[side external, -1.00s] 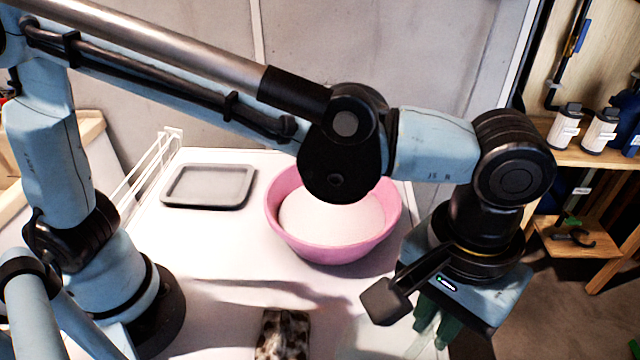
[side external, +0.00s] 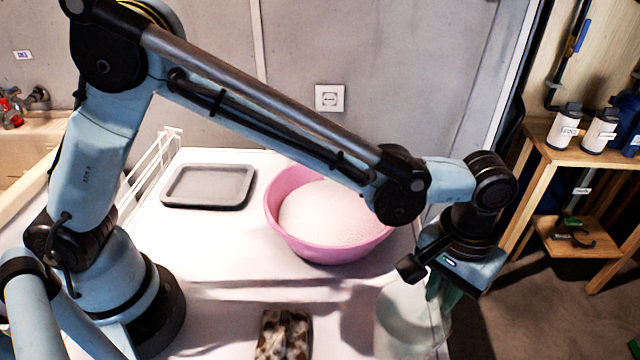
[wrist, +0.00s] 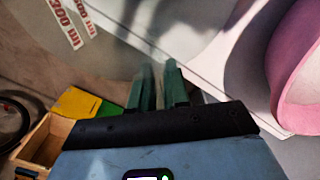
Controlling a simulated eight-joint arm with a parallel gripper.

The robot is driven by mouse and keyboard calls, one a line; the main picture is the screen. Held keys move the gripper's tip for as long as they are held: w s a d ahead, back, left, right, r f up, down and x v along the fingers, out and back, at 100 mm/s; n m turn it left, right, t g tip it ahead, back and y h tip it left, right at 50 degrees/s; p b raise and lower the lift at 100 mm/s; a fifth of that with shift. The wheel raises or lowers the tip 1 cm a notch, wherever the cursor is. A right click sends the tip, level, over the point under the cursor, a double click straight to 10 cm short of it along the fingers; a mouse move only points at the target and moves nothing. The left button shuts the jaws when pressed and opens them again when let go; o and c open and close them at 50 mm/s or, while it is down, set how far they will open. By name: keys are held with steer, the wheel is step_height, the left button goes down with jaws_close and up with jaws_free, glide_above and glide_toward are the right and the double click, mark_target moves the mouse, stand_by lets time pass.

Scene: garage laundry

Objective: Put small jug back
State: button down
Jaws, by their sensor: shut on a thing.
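The small jug (side external: 402,318) is clear and see-through. It shows in the side external view near the right front edge of the white top. My gripper (side external: 440,287) is at the jug's upper right side, with its green fingers shut on it. In the wrist view my gripper (wrist: 158,75) has its two fingers close together, and the jug's clear wall with its "300 ml" print (wrist: 66,22) fills the upper left. The jug looks about upright. Its base is cut off by the picture's lower edge, so I cannot tell whether it touches the top.
A pink basin (side external: 278,222) of white powder stands behind the jug. A grey tray (side external: 207,204) lies at the back left. A spotted item (side external: 283,335) lies at the front. The white top (side external: 225,262) is clear between them. A wooden shelf (side external: 580,155) with bottles stands right.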

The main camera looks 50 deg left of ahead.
steer(key=shift+f, duration=1.5)
steer(key=shift+f, duration=0.1)
steer(key=c, duration=1.1)
jaws_free()
steer(key=r, duration=1.2)
steer(key=shift+a, duration=0.2)
steer(key=s+a+t, duration=0.3)
steer(key=a, duration=1.2)
steer(key=s+a+t, duration=0.3)
steer(key=a+t, duration=0.1)
steer(key=a, duration=1.1)
